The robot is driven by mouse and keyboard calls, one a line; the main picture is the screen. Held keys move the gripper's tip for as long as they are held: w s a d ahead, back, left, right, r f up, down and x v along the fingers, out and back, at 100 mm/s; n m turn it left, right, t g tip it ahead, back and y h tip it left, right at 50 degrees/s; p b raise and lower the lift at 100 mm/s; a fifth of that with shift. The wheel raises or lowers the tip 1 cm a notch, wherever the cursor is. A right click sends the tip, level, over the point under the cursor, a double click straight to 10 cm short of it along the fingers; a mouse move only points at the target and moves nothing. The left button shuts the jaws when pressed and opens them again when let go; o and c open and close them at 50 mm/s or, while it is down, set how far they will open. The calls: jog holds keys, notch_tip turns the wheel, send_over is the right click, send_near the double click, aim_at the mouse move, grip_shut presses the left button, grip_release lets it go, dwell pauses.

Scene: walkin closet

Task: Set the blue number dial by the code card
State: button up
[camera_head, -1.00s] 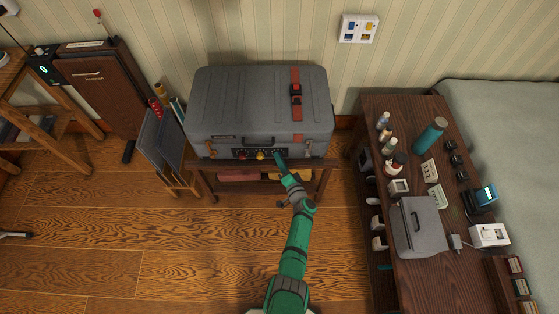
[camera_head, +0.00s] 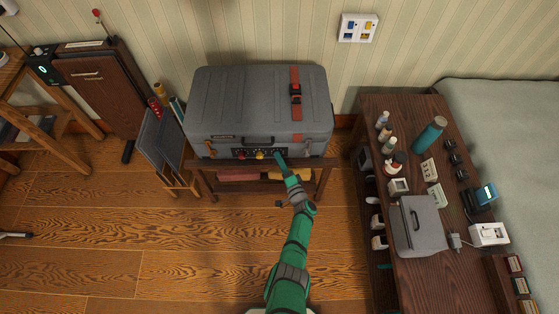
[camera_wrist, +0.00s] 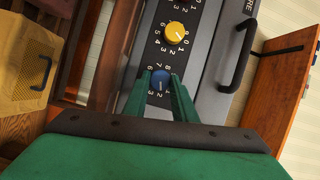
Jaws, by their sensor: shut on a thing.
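The blue number dial (camera_wrist: 160,80) sits on a dark panel with white digits, on the front of a grey suitcase (camera_head: 230,95). My gripper (camera_wrist: 161,77) has a green finger on each side of the blue dial and is shut on it. The fingers hide some of the digits, and the dial's exact setting is hard to read. A yellow dial (camera_wrist: 175,33) with its own digits is beside it on the panel. In the head view my gripper (camera_head: 279,157) reaches the panel's right end, hiding the blue dial.
The suitcase rests on a low wooden stand (camera_head: 208,185). A red dial (camera_head: 241,156) is at the panel's left. A black handle (camera_wrist: 242,62) juts out near my gripper.

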jog(key=o, duration=1)
jog(key=shift+o, duration=0.2)
jog(key=shift+s, duration=0.1)
jog(key=v, duration=1)
jog(key=shift+s, duration=0.3)
jog(key=shift+d, duration=0.1)
